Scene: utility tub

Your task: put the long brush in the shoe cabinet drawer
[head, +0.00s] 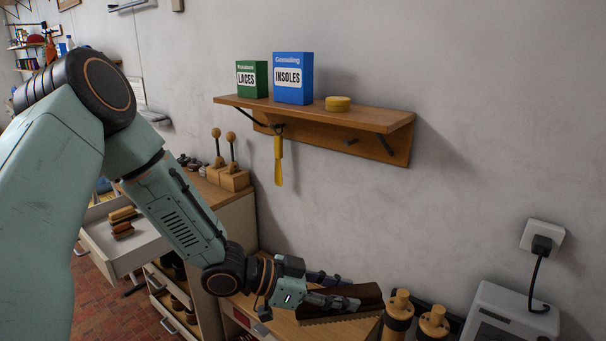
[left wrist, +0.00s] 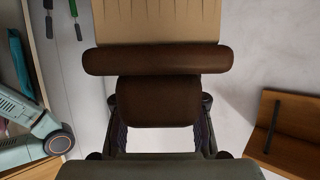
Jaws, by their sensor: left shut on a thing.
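The long brush (head: 352,298) is dark brown with pale bristles along its lower edge. My left gripper (head: 330,289) is shut on it, just above the wooden bench top at the bottom of the head view; I cannot tell whether the brush touches the bench. In the left wrist view the brush body (left wrist: 158,60) lies crosswise, with its brown grip between the fingers and its bristles pointing away. The shoe cabinet (head: 236,220) stands left of the gripper. Its upper white drawer (head: 128,257) is pulled out, with smaller brushes (head: 122,222) inside. My right gripper is not seen.
Wooden-topped cylinders (head: 398,315) stand right of the brush. Wooden shoe trees (head: 229,178) stand on the cabinet.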

